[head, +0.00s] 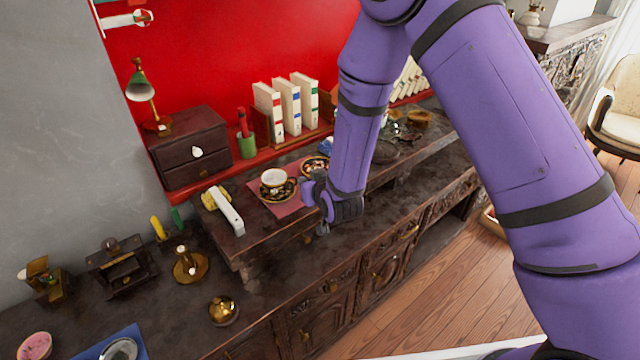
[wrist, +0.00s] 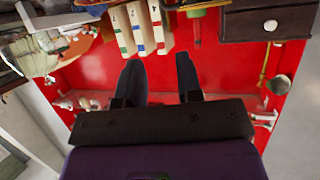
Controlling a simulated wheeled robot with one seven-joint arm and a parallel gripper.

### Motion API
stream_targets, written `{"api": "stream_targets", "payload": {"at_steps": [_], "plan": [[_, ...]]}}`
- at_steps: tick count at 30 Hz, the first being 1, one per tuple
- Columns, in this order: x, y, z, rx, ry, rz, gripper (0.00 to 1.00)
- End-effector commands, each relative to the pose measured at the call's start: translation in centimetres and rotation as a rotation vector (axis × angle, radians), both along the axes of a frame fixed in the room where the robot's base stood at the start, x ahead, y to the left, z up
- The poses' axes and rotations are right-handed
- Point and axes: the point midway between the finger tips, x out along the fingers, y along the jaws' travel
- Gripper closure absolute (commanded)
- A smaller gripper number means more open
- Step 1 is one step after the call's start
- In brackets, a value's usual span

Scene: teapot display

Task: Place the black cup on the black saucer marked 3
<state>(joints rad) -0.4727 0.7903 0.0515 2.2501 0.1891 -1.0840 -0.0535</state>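A cup (head: 274,177) with a pale inside sits on a dark patterned saucer (head: 284,195) on the pink mat in the head view. A second dark patterned saucer (head: 313,163) lies behind and to the right, partly hidden by my arm; I see no cup on it. I cannot read a number on either saucer. My gripper (head: 317,203) is just right of the cup and apart from it, near the mat's right edge. In the wrist view my gripper (wrist: 158,62) has its two fingers spread with nothing between them, facing the red wall.
The pink mat (head: 290,211) lies on a raised dark shelf. A white-and-gold object (head: 228,212) stands to its left. Books (head: 285,105), a green pen cup (head: 247,146) and a small drawer box (head: 190,147) are behind. Brass items stand on the lower top.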

Motion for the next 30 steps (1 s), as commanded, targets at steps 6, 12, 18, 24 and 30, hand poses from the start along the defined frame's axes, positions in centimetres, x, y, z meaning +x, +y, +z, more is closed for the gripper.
{"api": "stream_targets", "payload": {"at_steps": [6, 12, 18, 24, 30], "plan": [[0.1, 0.0, 0.1, 0.000, -0.001, 0.000, 0.67], [0.5, -0.7, 1.9, 0.001, 0.014, -0.008, 0.67], [0.9, -3.4, 7.8, -0.006, 0.083, -0.032, 0.67], [-0.2, -7.0, 14.0, -0.018, 0.169, -0.058, 0.67], [-2.7, -10.8, 19.6, -0.034, 0.253, -0.086, 0.67]]}}
